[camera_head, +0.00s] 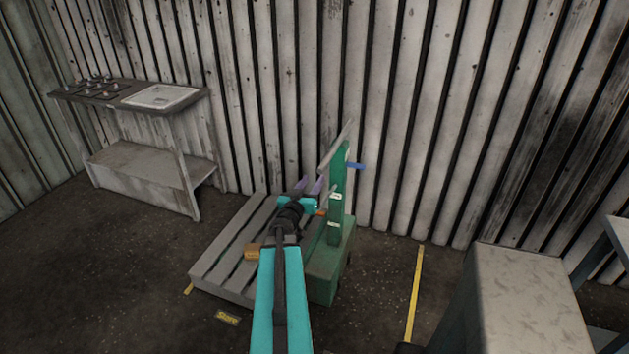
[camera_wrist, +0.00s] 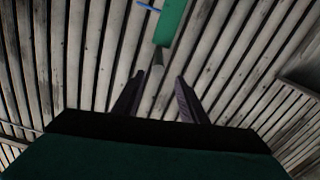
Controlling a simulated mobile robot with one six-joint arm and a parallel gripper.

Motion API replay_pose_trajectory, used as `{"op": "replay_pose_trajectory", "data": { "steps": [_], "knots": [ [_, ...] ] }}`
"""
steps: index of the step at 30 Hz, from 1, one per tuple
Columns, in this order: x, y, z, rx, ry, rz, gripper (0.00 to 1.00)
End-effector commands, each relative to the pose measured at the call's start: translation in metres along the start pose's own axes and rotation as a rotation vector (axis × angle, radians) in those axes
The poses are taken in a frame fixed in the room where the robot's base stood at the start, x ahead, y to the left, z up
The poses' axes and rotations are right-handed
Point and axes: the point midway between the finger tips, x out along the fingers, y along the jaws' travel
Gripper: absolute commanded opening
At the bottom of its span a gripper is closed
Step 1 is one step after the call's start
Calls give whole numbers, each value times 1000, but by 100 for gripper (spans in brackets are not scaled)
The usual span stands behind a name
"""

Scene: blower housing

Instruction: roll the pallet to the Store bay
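The grey slatted pallet (camera_head: 228,250) sits low against the corrugated wall, partly hidden by my arm. A green truck (camera_head: 337,215) with an upright post stands at its right end. A grey bar-like handle (camera_head: 336,147) slants from the top of the post. The yellow Store label (camera_head: 227,318) is on the floor just in front of the pallet. My gripper (camera_head: 310,184) is above the pallet, left of the post. In the wrist view its two fingers (camera_wrist: 157,85) are apart, with a grey bar end (camera_wrist: 157,70) seen beyond and between them; contact cannot be told.
Yellow floor lines lie right of the truck (camera_head: 414,295) and at the pallet's front left corner (camera_head: 189,288). A bench with a tray (camera_head: 130,95) stands at the left wall. A grey block-shaped cabinet (camera_head: 525,290) is at the right. Floor at front left is clear.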

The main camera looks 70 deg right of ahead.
Motion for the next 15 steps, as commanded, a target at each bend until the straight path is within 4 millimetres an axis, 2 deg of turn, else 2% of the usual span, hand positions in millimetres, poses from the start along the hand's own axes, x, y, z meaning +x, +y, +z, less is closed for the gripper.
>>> {"op": "replay_pose_trajectory", "data": {
  "steps": [6, 15],
  "knots": [
    [-11, 1, 0, 0, 0, 1, 39],
    [-12, 1, 0, 0, 0, 1, 39]
  ]
}}
